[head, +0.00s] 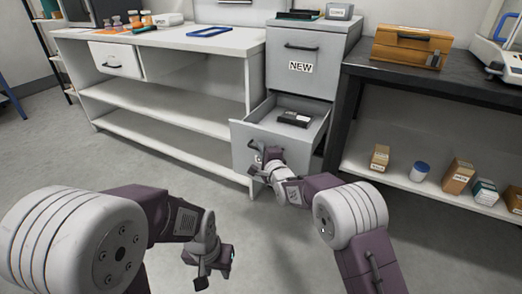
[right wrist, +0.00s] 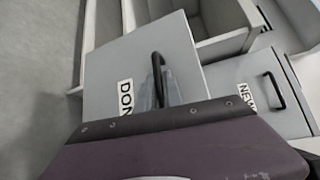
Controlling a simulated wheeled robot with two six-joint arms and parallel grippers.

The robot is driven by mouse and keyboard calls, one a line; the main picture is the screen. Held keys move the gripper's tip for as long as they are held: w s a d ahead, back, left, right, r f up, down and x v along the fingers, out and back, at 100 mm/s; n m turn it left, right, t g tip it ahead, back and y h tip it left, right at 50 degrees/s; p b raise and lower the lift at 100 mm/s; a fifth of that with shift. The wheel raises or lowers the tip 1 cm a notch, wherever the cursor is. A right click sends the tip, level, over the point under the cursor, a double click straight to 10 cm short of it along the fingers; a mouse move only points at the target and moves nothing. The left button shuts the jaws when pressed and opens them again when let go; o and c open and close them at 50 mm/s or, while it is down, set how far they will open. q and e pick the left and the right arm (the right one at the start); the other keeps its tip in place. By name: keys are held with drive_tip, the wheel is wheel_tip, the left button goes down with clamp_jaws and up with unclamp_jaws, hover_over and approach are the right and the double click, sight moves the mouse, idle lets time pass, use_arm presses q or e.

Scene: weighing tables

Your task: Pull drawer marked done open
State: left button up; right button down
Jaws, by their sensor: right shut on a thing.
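The drawer marked DONE (head: 243,138) is the lower drawer of a grey cabinet and is pulled part way out in the head view. Its front (right wrist: 185,50) with a partly covered label (right wrist: 126,97) shows in the right wrist view. My right gripper (head: 262,160) is shut on the drawer's black handle (right wrist: 157,62). In the head view the gripper hides the handle and the label. A dark object (head: 294,119) lies inside the drawer. My left gripper (head: 208,268) hangs empty above the floor, and its finger opening is unclear.
The closed drawer marked NEW (head: 301,66) is above. A white bench (head: 180,38) with shelves stands to the left. A dark table (head: 440,80) to the right carries a wooden box (head: 412,46), with several small boxes on its shelf (head: 405,180). The floor in front is clear.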

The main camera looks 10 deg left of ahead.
drive_tip(key=c, duration=1.8)
unclamp_jaws()
drive_tip(key=shift+o, duration=0.2)
drive_tip(key=shift+s+d, duration=0.15)
drive_tip(key=shift+s, duration=0.05)
drive_tip(key=p+v, duration=0.3)
drive_tip(key=v, duration=0.5)
drive_tip(key=shift+s+d, duration=0.15)
drive_tip(key=shift+s, duration=0.15)
